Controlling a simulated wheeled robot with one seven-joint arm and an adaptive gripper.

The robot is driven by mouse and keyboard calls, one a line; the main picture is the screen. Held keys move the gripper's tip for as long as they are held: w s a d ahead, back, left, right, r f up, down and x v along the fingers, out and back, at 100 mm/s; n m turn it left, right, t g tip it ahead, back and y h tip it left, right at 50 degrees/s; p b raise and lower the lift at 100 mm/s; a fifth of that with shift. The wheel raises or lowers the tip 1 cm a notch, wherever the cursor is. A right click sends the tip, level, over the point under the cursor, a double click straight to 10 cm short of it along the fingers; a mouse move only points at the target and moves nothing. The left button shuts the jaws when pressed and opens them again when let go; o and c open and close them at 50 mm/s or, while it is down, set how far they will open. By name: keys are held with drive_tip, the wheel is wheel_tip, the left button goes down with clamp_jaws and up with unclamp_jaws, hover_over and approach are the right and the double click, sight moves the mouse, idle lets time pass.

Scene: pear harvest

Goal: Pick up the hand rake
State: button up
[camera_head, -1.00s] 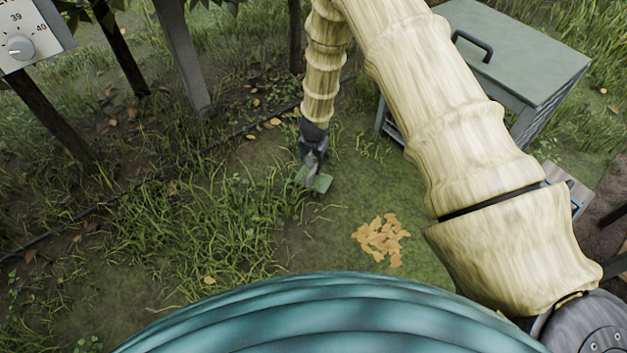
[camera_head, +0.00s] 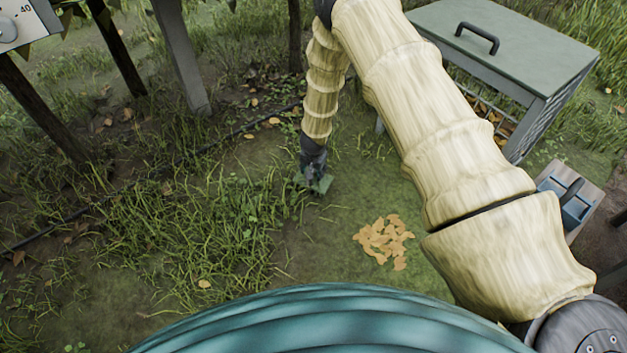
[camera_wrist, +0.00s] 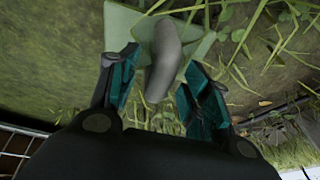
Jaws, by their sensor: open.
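The hand rake lies on the ground, and the wrist view shows its pale green, flared head and grey handle (camera_wrist: 165,55). In the head view only a small green part of the rake (camera_head: 322,185) shows beside my gripper (camera_head: 313,160). In the wrist view my gripper (camera_wrist: 160,80) is open, with its teal-padded fingers on either side of the grey handle. The handle's near end reaches between the fingers. I cannot tell whether either finger touches it.
A pile of yellow-orange leaves (camera_head: 383,241) lies to the right of the rake. Tall grass (camera_head: 220,225) stands to the left. A green-lidded bin (camera_head: 515,45) with mesh sides stands at the back right. A wooden board with a blue tray (camera_head: 570,205) is at the right.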

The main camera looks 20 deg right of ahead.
drive_tip(key=shift+w+f, duration=0.1)
drive_tip(key=shift+f, duration=0.35)
clamp_jaws()
drive_tip(key=shift+r, duration=0.1)
wheel_tip(320, 180, up, 3)
drive_tip(key=p, duration=0.2)
drive_tip(key=shift+r+p, duration=0.2)
drive_tip(key=shift+p, duration=0.1)
drive_tip(key=shift+s+r, duration=0.15)
drive_tip(key=shift+s, duration=0.05)
drive_tip(key=s+a+r+p, duration=0.1)
drive_tip(key=s+a+p, duration=0.4)
drive_tip(key=s, duration=0.8)
drive_tip(key=a, duration=0.2)
drive_tip(key=shift+s+a, duration=0.3)
drive_tip(key=shift+r, duration=0.1)
